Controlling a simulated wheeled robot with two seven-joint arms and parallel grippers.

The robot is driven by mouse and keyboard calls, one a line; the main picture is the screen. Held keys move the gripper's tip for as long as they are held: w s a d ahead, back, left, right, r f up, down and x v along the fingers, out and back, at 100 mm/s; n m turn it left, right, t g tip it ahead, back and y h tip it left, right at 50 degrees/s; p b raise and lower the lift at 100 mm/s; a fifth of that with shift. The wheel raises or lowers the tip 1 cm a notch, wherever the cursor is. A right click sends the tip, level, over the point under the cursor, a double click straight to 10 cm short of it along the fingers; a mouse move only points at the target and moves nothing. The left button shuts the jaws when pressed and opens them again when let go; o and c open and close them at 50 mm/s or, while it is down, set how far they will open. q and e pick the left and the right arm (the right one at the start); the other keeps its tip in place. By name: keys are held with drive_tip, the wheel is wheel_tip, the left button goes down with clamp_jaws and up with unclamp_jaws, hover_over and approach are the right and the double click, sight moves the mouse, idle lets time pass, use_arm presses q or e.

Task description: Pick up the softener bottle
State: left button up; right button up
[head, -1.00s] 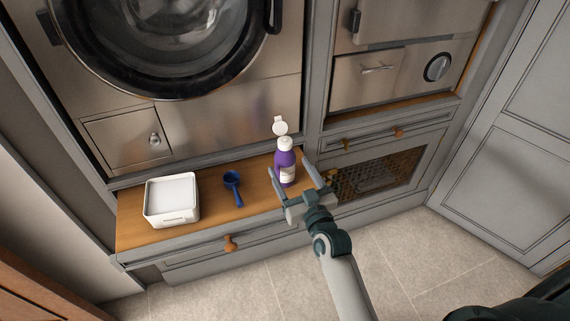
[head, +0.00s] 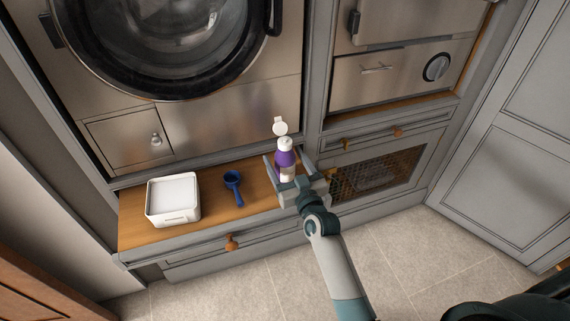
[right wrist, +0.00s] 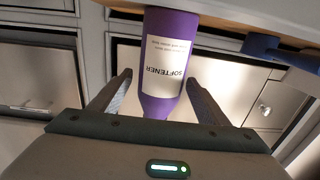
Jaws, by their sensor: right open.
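The softener bottle (head: 286,160) is purple with a white label and a flipped-open white cap. It stands upright at the right end of the wooden bench top (head: 150,235). My right gripper (head: 287,165) is open, with one finger on each side of the bottle. In the right wrist view the bottle (right wrist: 168,60) shows its "SOFTENER" label between the two open fingers (right wrist: 160,95). A gap shows on both sides of it there. My left gripper is not in view.
A white tub (head: 173,200) and a blue scoop (head: 234,188) lie on the bench to the left of the bottle. The washer front (head: 230,115) rises behind. A cabinet with a mesh panel (head: 360,182) stands to the right. The floor in front is clear.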

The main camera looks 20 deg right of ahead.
sight(290, 150)
drive_tip(key=c, duration=1.5)
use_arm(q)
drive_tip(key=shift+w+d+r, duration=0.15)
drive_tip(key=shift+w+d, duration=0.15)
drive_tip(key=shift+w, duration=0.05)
use_arm(e)
drive_tip(key=shift+r, duration=0.2)
